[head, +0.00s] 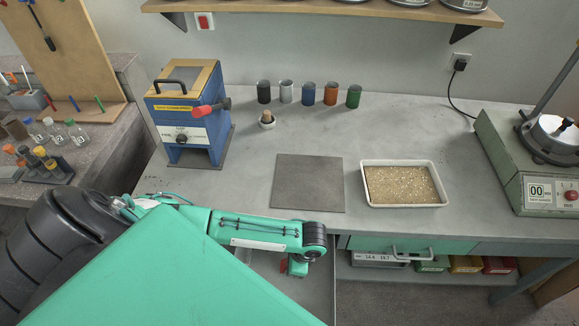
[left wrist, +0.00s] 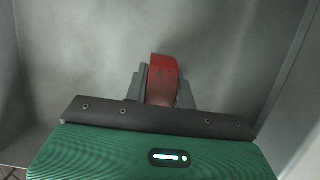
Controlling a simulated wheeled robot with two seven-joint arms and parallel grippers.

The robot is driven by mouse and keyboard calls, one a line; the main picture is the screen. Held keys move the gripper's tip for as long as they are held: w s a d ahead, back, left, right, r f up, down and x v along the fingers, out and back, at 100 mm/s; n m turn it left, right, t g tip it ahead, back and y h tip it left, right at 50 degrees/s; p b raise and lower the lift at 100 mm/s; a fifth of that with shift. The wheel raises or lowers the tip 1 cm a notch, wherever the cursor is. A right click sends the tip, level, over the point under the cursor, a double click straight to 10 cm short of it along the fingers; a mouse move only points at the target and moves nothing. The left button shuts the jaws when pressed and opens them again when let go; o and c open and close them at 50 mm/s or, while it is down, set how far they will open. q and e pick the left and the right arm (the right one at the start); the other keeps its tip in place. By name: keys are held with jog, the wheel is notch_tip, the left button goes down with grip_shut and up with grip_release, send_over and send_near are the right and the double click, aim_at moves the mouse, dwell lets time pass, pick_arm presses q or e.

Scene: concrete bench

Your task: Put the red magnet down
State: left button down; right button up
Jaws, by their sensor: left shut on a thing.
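The red magnet (left wrist: 163,78) is between the two grey fingers of my left gripper (left wrist: 162,92) in the left wrist view. The gripper is shut on it. In the head view my left gripper (head: 297,267) points down past the bench's front edge, and a small red part of the magnet (head: 284,266) shows beside it. They are over or inside an open grey drawer (head: 318,292), whose grey walls also show in the left wrist view (left wrist: 288,75). I cannot tell whether the magnet touches the drawer floor. My right gripper is out of view.
On the bench are a dark square mat (head: 310,183), a white tray of grainy material (head: 403,203), a blue machine (head: 188,117) and several coloured jars (head: 309,93). A green drawer front with a handle (head: 410,254) is right of the open drawer.

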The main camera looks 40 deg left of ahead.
pick_arm(q)
jog(key=shift+f, duration=0.3)
jog(key=shift+f, duration=0.1)
jog(key=c, duration=1.2)
grip_release()
jog(key=shift+o, duration=0.2)
jog(key=b+v, duration=0.1)
jog(key=v, duration=1.1)
